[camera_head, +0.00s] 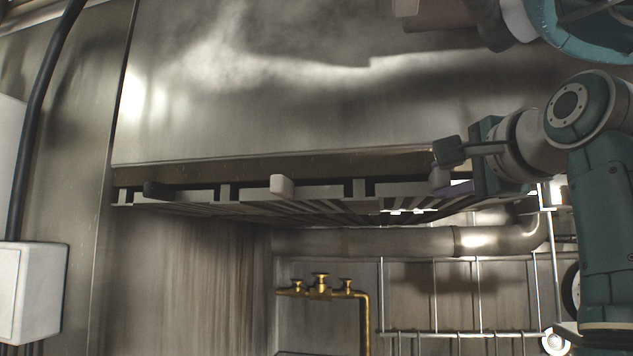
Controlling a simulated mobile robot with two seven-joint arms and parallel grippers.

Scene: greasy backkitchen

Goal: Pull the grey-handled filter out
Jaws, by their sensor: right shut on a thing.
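Under the steel hood a row of slatted filters sits in a slot, each with a small handle on its front edge. The grey handle (439,179) of the right filter is at the right end of the row, partly hidden by my gripper. My right gripper (453,170) reaches in from the right and is shut on this handle; one dark finger pad shows in front, the other is mostly hidden. A pale, off-white handle (282,186) shows at the middle and a black handle (156,190) at the left. The filters look seated in the row. My left gripper is out of view.
The hood's steel face (280,90) rises above the filters. Below are a thick horizontal pipe (370,243), a brass tap fitting (320,287) and a wire rack (455,333). A white box (32,292) and black cable (35,120) are at the left. Space below the left filters looks open.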

